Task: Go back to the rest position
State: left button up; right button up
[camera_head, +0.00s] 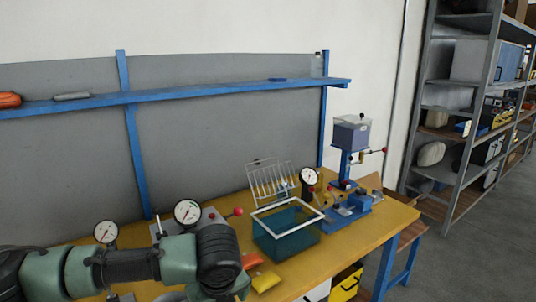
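My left arm (130,266), with green and black links, comes in from the lower left and reaches across the front of the workbench (352,247). Its dark wrist end bends down at the bottom edge of the picture. No fingertips of my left gripper can be made out there. My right arm and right gripper do not show.
The bench holds dial gauges (187,212), a teal bin with a white rim (287,231), a wire rack (270,180), a blue press (350,170) and orange and yellow packets (266,281). A shelf unit (462,165) stands at right, with open floor before it.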

pick_arm(q)
jog(key=s+d+f+n+h, duration=0.7)
jog(key=s+d+n, duration=0.3)
jog(key=s+d, duration=0.3)
jog(key=s+a+f+n+y, duration=0.2)
jog(key=s+a+f+n, duration=0.1)
jog(key=s+a+n, duration=0.3)
jog(key=s+a+f+n+y, duration=0.1)
jog(key=s+a+f+n, duration=0.3)
jog(key=a, duration=0.5)
jog(key=s+a+f+n+y, duration=0.2)
jog(key=s+a+f+n, duration=0.15)
jog(key=a+n, duration=0.35)
notch_tip(320, 180, down, 26)
jog(key=s+f+g, duration=0.1)
jog(key=s, duration=0.1)
jog(key=s+a+f, duration=0.1)
jog(key=s+f, duration=0.6)
jog(key=s, duration=0.1)
jog(key=s+a+f+g, duration=0.1)
jog(key=s+a+f, duration=0.1)
jog(key=s+f, duration=0.6)
jog(key=shift+s+a+f+g, duration=0.15)
jog(key=shift+s+a+g, duration=0.15)
jog(key=shift+s, duration=0.2)
